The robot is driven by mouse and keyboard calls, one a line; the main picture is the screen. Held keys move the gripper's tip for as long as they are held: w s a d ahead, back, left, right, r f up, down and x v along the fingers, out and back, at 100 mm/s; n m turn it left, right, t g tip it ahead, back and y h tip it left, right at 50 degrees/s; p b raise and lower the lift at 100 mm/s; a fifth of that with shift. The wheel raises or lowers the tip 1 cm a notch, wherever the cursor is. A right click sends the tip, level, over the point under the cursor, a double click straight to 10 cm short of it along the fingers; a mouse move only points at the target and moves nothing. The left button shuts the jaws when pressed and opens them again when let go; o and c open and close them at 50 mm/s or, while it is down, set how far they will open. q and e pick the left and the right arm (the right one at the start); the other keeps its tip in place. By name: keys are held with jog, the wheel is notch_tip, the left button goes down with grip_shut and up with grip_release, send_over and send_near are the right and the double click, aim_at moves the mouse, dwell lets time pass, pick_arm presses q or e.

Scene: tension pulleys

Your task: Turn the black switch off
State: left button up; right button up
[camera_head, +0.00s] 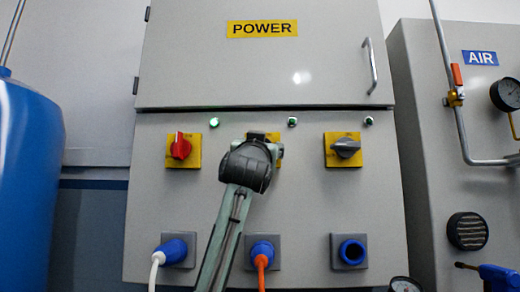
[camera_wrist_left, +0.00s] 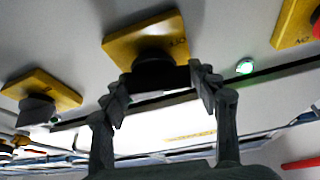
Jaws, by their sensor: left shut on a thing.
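The black switch (camera_wrist_left: 154,70) is the middle one of three rotary switches on the grey power cabinet (camera_head: 152,215). It sits on a yellow plate (camera_wrist_left: 143,38). In the head view my left gripper (camera_head: 248,165) covers most of this switch and plate. In the left wrist view the fingers of my left gripper (camera_wrist_left: 163,82) stand on either side of the black switch and are shut on it. The exact angle of its handle is hidden. My right gripper is in neither view.
A red switch (camera_head: 180,147) is to the left and a grey switch (camera_head: 346,148) to the right. The left lamp (camera_head: 214,122) glows green. Below, a white-cabled plug (camera_head: 173,251), an orange-cabled plug (camera_head: 262,250) and an empty blue socket (camera_head: 352,252) line up. A blue tank (camera_head: 30,180) stands left.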

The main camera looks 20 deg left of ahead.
pick_arm(q)
jog(key=shift+n+y, duration=0.4)
jog(key=shift+n, duration=1)
jog(key=o, duration=1.2)
jog(key=shift+c, duration=0.2)
jog(key=v, duration=1.2)
jog(key=shift+d, duration=0.15)
jog(key=shift+f, duration=0.1)
